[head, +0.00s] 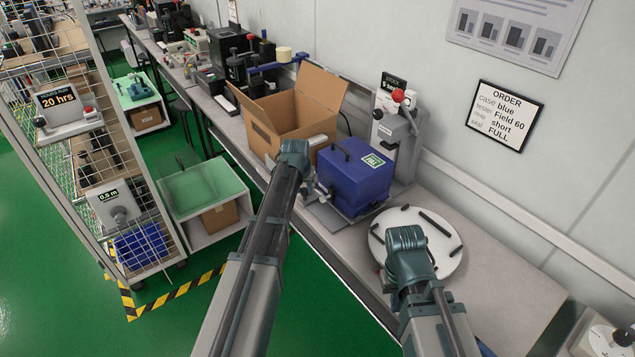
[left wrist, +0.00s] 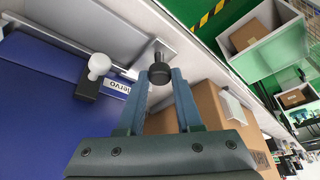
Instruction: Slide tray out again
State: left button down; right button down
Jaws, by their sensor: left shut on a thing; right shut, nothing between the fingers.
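A blue case (head: 354,178) with a black handle and a green label sits on a grey tray (head: 335,217) at the grey press (head: 399,140). In the left wrist view the blue case (left wrist: 50,100) fills the left side, with a white knob (left wrist: 98,65) on its face. My left gripper (head: 308,187) is beside the case's left side. The left wrist view shows its fingers (left wrist: 160,85) shut on a black knob (left wrist: 159,70) at the tray's edge. My right gripper (head: 406,250) is over the white round plate, holding nothing; its fingertips are mostly hidden.
An open cardboard box (head: 290,112) stands close behind my left gripper. The white round plate (head: 448,262) holds several dark strips. The bench (head: 505,285) is clear to the right of the plate. A framed order sign (head: 504,118) hangs on the wall.

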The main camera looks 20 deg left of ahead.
pick_arm(q)
jog(key=s+a, duration=0.3)
jog(key=s, duration=0.2)
jog(key=shift+a, duration=0.4)
jog(key=c, duration=0.6)
grip_release()
jog(key=shift+a, duration=0.1)
jog(key=p+v, duration=1.2)
jog(key=v, duration=0.1)
jog(key=shift+r+p, duration=0.35)
jog(key=shift+r, duration=0.05)
